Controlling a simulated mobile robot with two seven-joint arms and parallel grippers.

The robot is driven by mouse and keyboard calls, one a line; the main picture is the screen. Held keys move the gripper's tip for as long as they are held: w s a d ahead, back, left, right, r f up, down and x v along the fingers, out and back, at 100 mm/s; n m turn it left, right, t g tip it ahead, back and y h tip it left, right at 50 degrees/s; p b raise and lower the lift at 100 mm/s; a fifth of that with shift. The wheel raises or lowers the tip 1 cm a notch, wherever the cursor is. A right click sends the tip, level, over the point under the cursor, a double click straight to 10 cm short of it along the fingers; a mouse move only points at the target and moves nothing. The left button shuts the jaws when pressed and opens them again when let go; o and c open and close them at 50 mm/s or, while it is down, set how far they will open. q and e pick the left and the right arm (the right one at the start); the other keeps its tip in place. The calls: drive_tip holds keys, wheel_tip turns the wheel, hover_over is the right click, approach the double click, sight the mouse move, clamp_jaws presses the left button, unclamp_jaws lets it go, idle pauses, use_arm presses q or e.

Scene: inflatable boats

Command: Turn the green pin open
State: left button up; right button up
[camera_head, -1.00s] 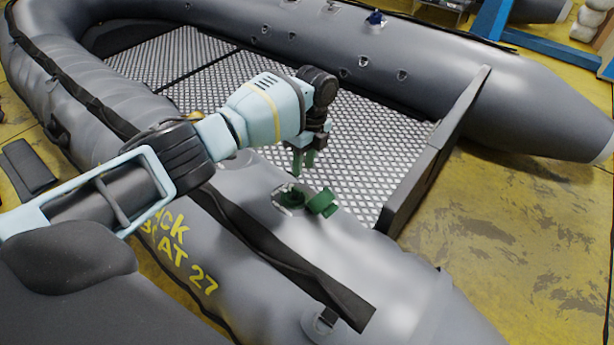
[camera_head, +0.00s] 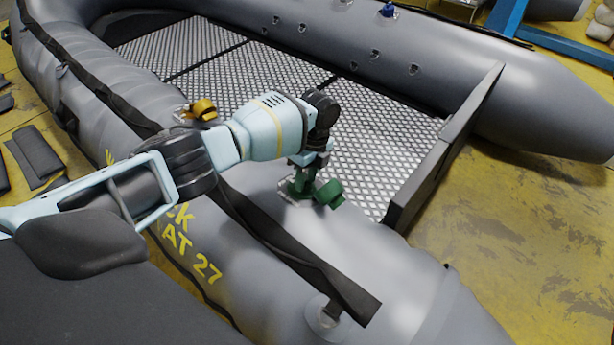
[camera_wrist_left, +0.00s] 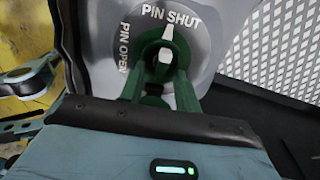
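The green pin (camera_wrist_left: 165,60) sits in a round grey valve plate (camera_wrist_left: 205,50) on the near tube of the boat. Its white pointer points up at the words PIN SHUT; PIN OPEN is printed to the left. My left gripper (camera_wrist_left: 160,82) has its green fingers on either side of the pin, spread apart; whether they touch it I cannot tell. In the head view my left gripper (camera_head: 301,186) is down at the valve and hides most of the pin. A green cap (camera_head: 328,194) lies just right of it. My right gripper is not in view.
A yellow-orange valve fitting (camera_head: 203,109) sits farther back on the near tube, and a blue one (camera_head: 388,10) on the far tube. A black strap (camera_head: 290,255) runs along the near tube. The dark transom board (camera_head: 440,150) stands to the right.

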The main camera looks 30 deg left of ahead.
use_arm(q)
drive_tip(key=c, duration=0.7)
clamp_jaws()
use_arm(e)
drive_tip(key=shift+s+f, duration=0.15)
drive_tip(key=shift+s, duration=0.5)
